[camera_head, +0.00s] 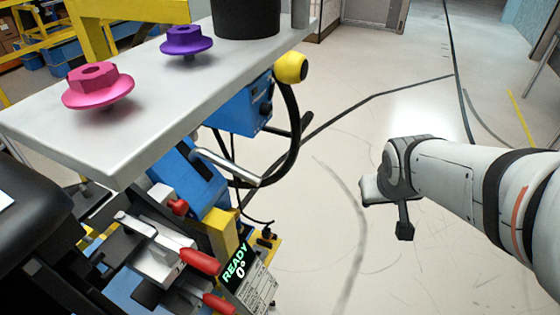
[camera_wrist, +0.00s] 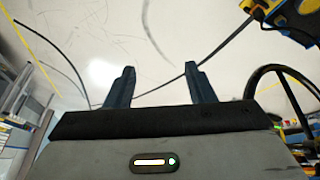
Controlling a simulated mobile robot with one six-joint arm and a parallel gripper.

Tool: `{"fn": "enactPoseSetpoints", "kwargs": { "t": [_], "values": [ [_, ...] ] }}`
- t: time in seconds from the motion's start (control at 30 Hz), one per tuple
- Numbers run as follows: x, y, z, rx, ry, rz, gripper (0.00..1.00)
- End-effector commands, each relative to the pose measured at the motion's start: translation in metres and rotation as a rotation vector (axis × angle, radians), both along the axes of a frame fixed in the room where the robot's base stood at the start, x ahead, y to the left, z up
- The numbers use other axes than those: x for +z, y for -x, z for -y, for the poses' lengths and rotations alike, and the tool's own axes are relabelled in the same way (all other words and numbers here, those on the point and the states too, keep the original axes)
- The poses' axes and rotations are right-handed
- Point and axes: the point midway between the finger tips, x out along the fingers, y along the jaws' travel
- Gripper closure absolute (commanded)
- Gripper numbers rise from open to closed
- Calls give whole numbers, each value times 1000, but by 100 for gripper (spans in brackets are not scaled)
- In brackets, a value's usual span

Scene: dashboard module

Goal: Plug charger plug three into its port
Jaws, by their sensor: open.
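I cannot make out charger plug three or its port in either view. My gripper (camera_wrist: 160,82) shows in the wrist view with its two dark fingers spread apart. The fingers are not clear there.
A grey shelf (camera_head: 190,85) at the left holds a pink flanged nut (camera_head: 97,88), a purple one (camera_head: 186,42) and a black cylinder (camera_head: 246,18). Below are a blue box (camera_head: 238,108), a black hoop and a READY display (camera_head: 236,263). The floor (camera_head: 330,230) between workstation and arm is mostly clear.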

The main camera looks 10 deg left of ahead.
Motion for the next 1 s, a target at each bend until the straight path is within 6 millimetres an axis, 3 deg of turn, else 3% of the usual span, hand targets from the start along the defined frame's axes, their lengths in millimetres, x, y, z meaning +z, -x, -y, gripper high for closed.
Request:
{"fn": "enactPoseSetpoints", "kwargs": {
  "t": [0.03, 0.2, 0.3, 0.43, 0.57, 0.7, 0.83, 1.0],
  "values": [
    [-39, -28, 2, 42, 29, 54, 51],
    [-105, -112, -12, 252, 76, 276, 51],
    [-147, -150, -36, 399, 52, 397, 51],
    [-206, -180, -78, 602, -45, 535, 51],
    [-266, -186, -125, 794, -214, 654, 51],
    [-318, -170, -166, 957, -450, 751, 51],
    [-348, -148, -187, 1047, -655, 808, 51],
    [-361, -129, -197, 1094, -818, 847, 51]
  ]
}}
